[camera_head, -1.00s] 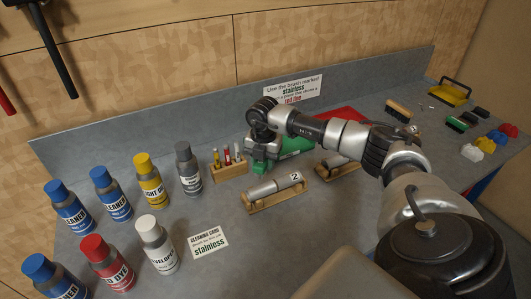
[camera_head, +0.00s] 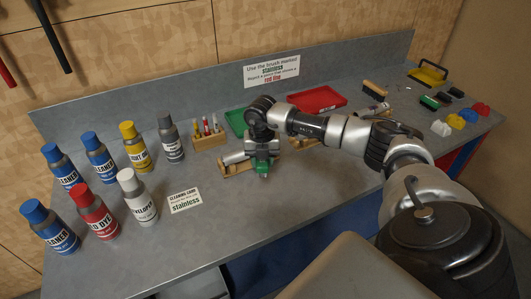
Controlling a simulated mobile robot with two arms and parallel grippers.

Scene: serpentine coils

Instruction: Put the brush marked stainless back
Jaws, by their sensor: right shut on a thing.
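My right gripper (camera_head: 262,152) points down over the bench and is shut on a small green thing (camera_head: 263,169). The gripper hides most of that thing, and I cannot read any marking on it or tell for sure that it is a brush. A wooden brush with dark bristles (camera_head: 375,90) lies at the back right. A green and black brush-like block (camera_head: 429,103) lies farther right. I cannot read a mark on either. My left gripper is not in view.
A green tray (camera_head: 236,118) and red tray (camera_head: 331,94) lie behind my arm. A metal pipe on a wooden cradle (camera_head: 236,168) is beside the gripper. Several bottles (camera_head: 135,147) stand left, near a stainless card (camera_head: 186,200). A sign (camera_head: 272,72) leans behind. The front bench is clear.

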